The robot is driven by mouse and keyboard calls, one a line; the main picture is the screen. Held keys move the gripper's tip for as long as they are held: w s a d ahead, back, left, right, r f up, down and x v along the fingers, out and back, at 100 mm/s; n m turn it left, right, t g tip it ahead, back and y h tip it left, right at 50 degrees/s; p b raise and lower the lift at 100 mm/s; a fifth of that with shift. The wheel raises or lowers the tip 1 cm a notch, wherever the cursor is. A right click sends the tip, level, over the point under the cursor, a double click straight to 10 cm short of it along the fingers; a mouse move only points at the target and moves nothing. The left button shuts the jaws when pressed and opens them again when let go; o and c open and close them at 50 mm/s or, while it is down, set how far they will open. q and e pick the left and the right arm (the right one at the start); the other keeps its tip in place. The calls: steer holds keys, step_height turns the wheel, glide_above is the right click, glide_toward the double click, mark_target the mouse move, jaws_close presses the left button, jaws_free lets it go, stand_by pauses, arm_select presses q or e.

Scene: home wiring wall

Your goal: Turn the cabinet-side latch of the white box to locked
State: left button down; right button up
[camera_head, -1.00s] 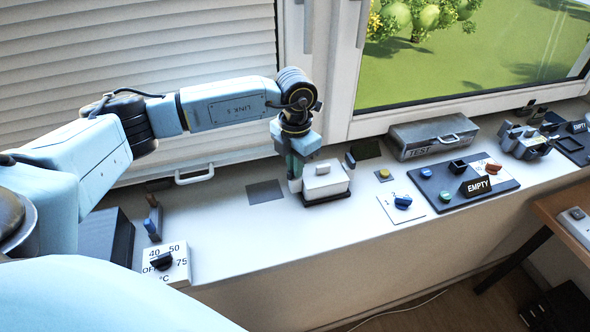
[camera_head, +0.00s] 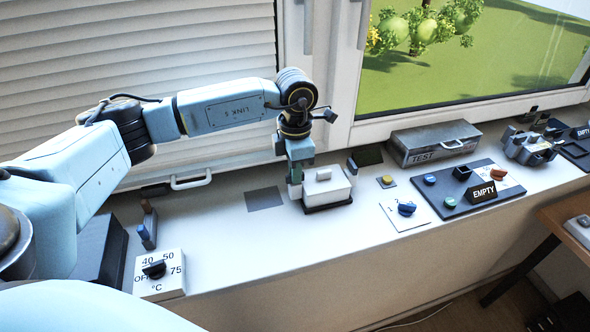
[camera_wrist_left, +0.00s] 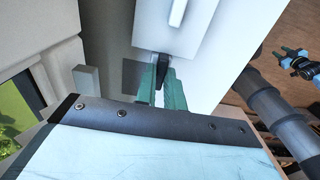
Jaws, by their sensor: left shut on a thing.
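My left gripper (camera_head: 294,193) points down at the box's left side. In the left wrist view, the green fingertips of my left gripper (camera_wrist_left: 162,82) are shut on a small dark latch (camera_wrist_left: 160,62) at the edge of the white box (camera_wrist_left: 150,28). The fingers partly hide the latch, so its exact setting cannot be read. My right gripper (camera_wrist_left: 281,51) shows small and far off in the left wrist view; its opening is unclear.
A grey upright piece (camera_head: 352,166) stands behind the box's right side. A grey TEST case (camera_head: 434,143), a blue knob (camera_head: 407,209) and a dark panel (camera_head: 468,190) lie to the right. A temperature dial (camera_head: 155,268) is at front left.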

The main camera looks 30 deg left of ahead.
arm_select(q)
steer(key=c, duration=1.5)
jaws_free()
step_height(320, 180, up, 14)
steer(key=shift+f+b, duration=0.25)
steer(key=shift+b, duration=0.15)
